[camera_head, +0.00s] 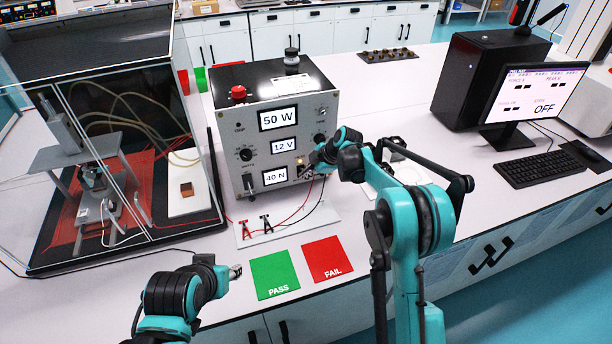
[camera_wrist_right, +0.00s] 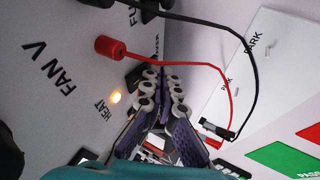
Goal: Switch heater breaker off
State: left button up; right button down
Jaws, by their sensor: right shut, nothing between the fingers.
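The grey power box (camera_head: 225,125) stands on the bench, its front panel showing 50 W, 12 V and 40 N. A small lamp (camera_wrist_right: 115,97) glows yellow beside the HEAT label (camera_wrist_right: 90,132) in the wrist view. I cannot make out the heater breaker for certain; a dark part (camera_wrist_right: 135,76) on the panel is partly hidden behind my fingers. My right gripper (camera_head: 308,170) is shut and empty at the panel's lower right; its fingertips also show in the wrist view (camera_wrist_right: 152,74). My left gripper (camera_head: 236,271) hangs left of the green PASS mat; its fingers are too small to judge.
Red and black leads (camera_wrist_right: 222,75) run from the panel to clips on a white plate (camera_head: 315,217), close to my right fingers. PASS (camera_head: 274,272) and FAIL (camera_head: 326,257) mats lie in front. A clear enclosure (camera_head: 100,70) stands left, a monitor (camera_head: 535,95) right.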

jog(key=shift+w+f+t+b, duration=0.2)
jog(key=shift+f+t+b, duration=0.1)
jog(key=shift+t+b, duration=0.1)
jog(key=shift+a+r, duration=0.1)
jog(key=shift+r, duration=0.15)
jog(key=shift+r+p, duration=0.7)
jog(key=shift+s, duration=0.1)
